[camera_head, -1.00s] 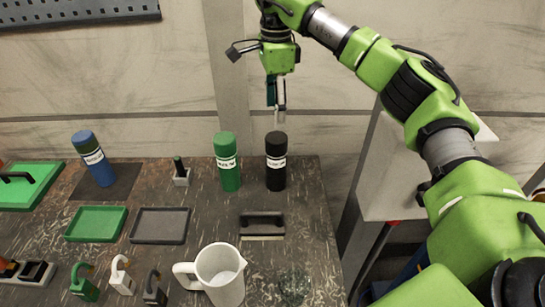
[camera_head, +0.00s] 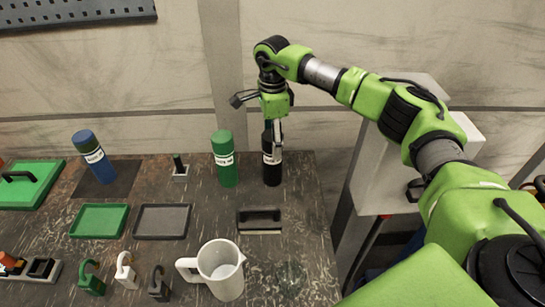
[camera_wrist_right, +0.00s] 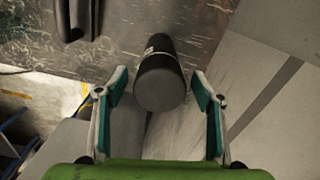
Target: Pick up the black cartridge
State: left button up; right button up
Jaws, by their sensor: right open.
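The black cartridge (camera_head: 272,168) stands upright near the back right of the table, with a white label band around it. My right gripper (camera_head: 275,132) is at its top, pointing down, and partly hides its upper part in the head view. In the right wrist view the cartridge (camera_wrist_right: 160,80) lies between the two open fingers of my right gripper (camera_wrist_right: 160,105), with a gap on each side. The fingers do not touch it there. My left gripper is not in view.
A green cartridge (camera_head: 225,160) stands close to the left of the black one. A blue cartridge (camera_head: 93,155) is farther left. A black-handled block (camera_head: 260,220) and a white jug (camera_head: 220,270) are in front. The table's right edge is near.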

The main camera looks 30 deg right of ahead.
grip_shut()
jog(key=shift+r, duration=0.15)
